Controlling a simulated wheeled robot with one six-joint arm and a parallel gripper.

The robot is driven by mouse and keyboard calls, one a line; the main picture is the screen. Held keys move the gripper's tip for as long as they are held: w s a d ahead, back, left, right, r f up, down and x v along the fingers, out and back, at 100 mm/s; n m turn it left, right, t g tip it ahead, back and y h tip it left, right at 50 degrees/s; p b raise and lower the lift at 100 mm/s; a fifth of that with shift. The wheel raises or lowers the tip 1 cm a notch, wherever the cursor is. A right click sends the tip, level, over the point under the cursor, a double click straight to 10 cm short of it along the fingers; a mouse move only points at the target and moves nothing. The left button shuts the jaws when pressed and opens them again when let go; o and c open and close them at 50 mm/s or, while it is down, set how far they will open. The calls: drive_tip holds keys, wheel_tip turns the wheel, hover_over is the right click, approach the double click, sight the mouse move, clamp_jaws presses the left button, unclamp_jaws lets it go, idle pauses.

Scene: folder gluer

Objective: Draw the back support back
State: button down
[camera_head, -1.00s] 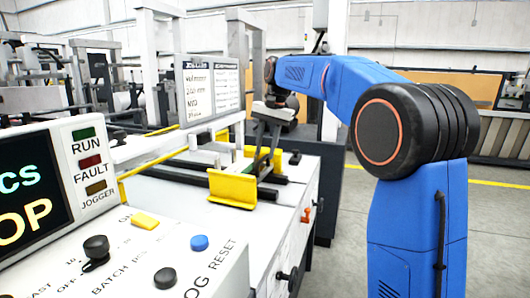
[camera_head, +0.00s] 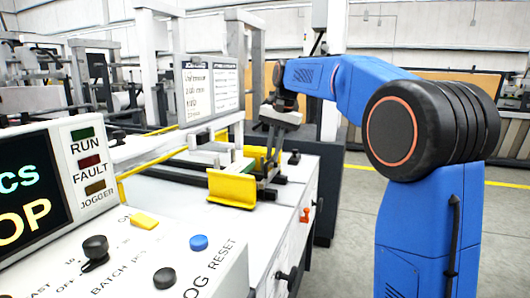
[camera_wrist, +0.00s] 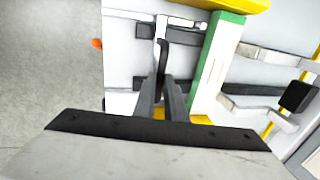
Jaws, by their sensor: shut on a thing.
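My gripper (camera_head: 268,158) reaches down over the machine's white table, beside the yellow guides. In the wrist view, its two grey fingers (camera_wrist: 163,92) are shut on a dark upright handle (camera_wrist: 164,52); their exact contact is partly hidden. The handle stands by a white bar and dark cross rails. I cannot tell for sure which part is the back support; the held handle may belong to it. A yellow angled plate (camera_head: 232,188) stands at the table's near edge, with another yellow plate (camera_head: 254,153) behind it. A green-and-white strip (camera_wrist: 216,65) lies just right of the fingers.
A control panel (camera_head: 130,250) with knobs and a blue button fills the near left. A white sign board (camera_head: 208,90) stands behind the table. A black knob (camera_wrist: 298,96) is at the right in the wrist view. Open floor (camera_head: 345,225) lies right of the table.

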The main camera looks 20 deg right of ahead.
drive_tip(key=s+d, duration=0.5)
drive_tip(key=d, duration=0.2)
drive_tip(key=shift+s+d, duration=0.15)
drive_tip(key=c, duration=1.8)
unclamp_jaws()
drive_tip(key=shift+s+d, duration=0.1)
drive_tip(key=shift+d, duration=0.05)
drive_tip(key=shift+r, duration=0.1)
drive_tip(key=d+r, duration=0.1)
drive_tip(key=r, duration=0.4)
drive_tip(key=s+r, duration=0.1)
drive_tip(key=r, duration=0.5)
drive_tip(key=s+d+r, duration=0.1)
drive_tip(key=r, duration=0.5)
drive_tip(key=shift+d, duration=0.35)
